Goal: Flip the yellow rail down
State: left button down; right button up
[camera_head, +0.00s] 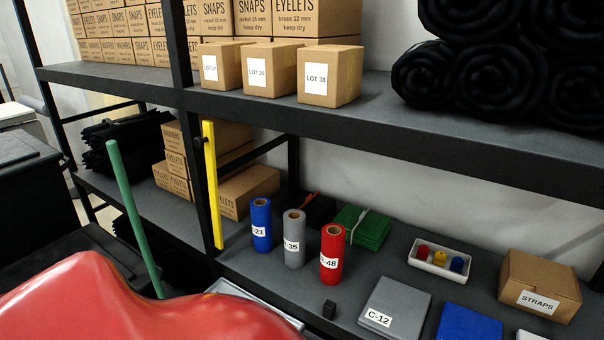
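The yellow rail (211,185) stands upright, close to vertical, at the front of the shelving beside a black post. Its upper end is just below the upper shelf's edge and its lower end is near the lower shelf's front edge. A small black knob (198,141) is beside its upper part. Neither of my grippers shows in the head view.
A glossy red curved surface (150,310) fills the lower left. A green bar (134,217) leans behind it. Blue (261,224), grey (294,240) and red (332,255) rolls stand right of the rail. Cartons (245,190) sit behind it.

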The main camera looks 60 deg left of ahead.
aim_at(209, 141)
jog(key=u, duration=2.45)
